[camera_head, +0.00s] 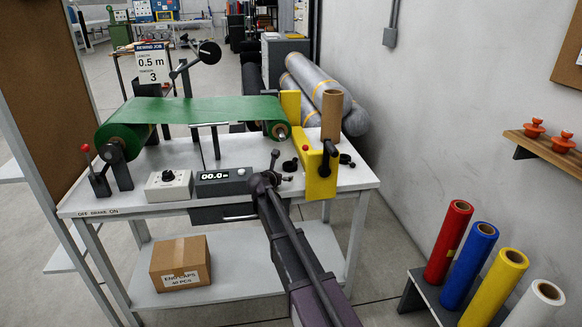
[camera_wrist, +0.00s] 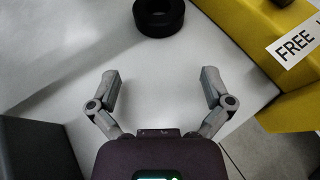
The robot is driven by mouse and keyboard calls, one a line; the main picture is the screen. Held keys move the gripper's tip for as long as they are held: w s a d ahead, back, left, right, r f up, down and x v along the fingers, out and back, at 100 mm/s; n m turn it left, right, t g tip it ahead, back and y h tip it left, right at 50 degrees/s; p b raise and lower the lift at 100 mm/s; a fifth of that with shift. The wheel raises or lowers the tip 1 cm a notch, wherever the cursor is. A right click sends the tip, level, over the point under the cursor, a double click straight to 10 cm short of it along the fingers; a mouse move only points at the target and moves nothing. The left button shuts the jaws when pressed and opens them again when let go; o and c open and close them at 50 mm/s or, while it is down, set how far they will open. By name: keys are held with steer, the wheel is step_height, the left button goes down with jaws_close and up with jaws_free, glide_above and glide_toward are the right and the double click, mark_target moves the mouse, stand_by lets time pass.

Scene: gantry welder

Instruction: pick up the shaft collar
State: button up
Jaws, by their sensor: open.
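The shaft collar looks to be the thick black ring (camera_wrist: 158,16) lying flat on the pale bench top, at the top edge of the wrist view, where its far side is cut off. In the head view it appears to be the small dark ring (camera_head: 289,166) just left of the yellow bracket. My gripper (camera_wrist: 160,72) is open and empty. Its two grey fingers are spread wide, with the ring ahead of them, roughly centred between them and apart from both. In the head view my arm reaches over the bench's front edge; the fingers are hard to make out there.
A yellow bracket (camera_head: 320,175) stands close right of the ring; a yellow part labelled FREE (camera_wrist: 292,45) shows in the wrist view. A grey control box (camera_head: 224,182) and a green roll (camera_head: 190,112) are to the left. A brown tube (camera_head: 332,115) stands upright behind.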

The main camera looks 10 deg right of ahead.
mark_target(287, 168)
steer(key=shift+w+d, duration=0.4)
steer(key=shift+w, duration=0.3)
steer(key=w+d, duration=0.1)
steer(key=w, duration=0.1)
steer(key=w+d, duration=0.1)
steer(key=shift+w, duration=0.35)
steer(key=shift+w+d+f, duration=0.25)
steer(key=shift+w+d, duration=0.2)
steer(key=shift+w, duration=0.1)
steer(key=c, duration=1.1)
